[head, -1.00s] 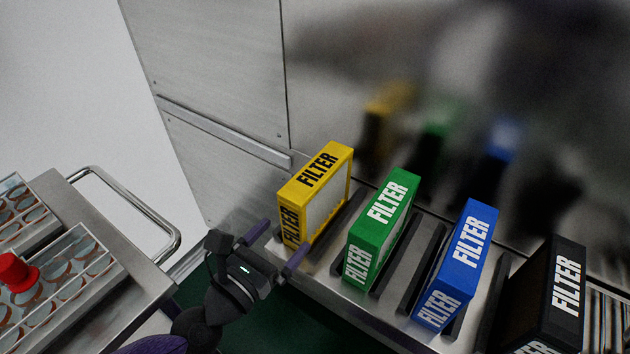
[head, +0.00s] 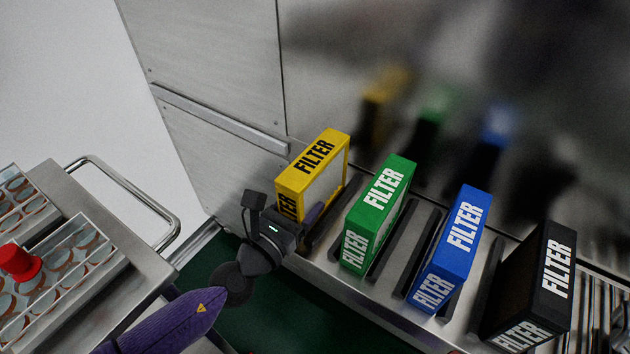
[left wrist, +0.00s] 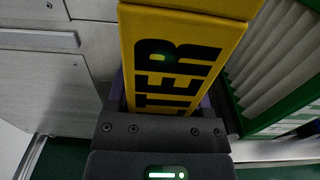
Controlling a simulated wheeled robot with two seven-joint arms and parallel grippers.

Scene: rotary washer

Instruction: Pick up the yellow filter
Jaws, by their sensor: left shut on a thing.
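The yellow filter (head: 318,160) stands upright in its slot on the metal shelf, at the left end of a row of filters. My left gripper (head: 298,212) is at its lower front, shut on it, with a purple finger along its right side. In the left wrist view the yellow filter (left wrist: 180,60) fills the middle, right in front of the gripper body, with purple fingers partly visible on both sides. The filter's base is hidden in the head view. My right gripper is not in view.
A green filter (head: 380,212) stands close on the right, then a blue filter (head: 455,245) and a black filter (head: 535,285). A metal wall (head: 215,60) rises behind.

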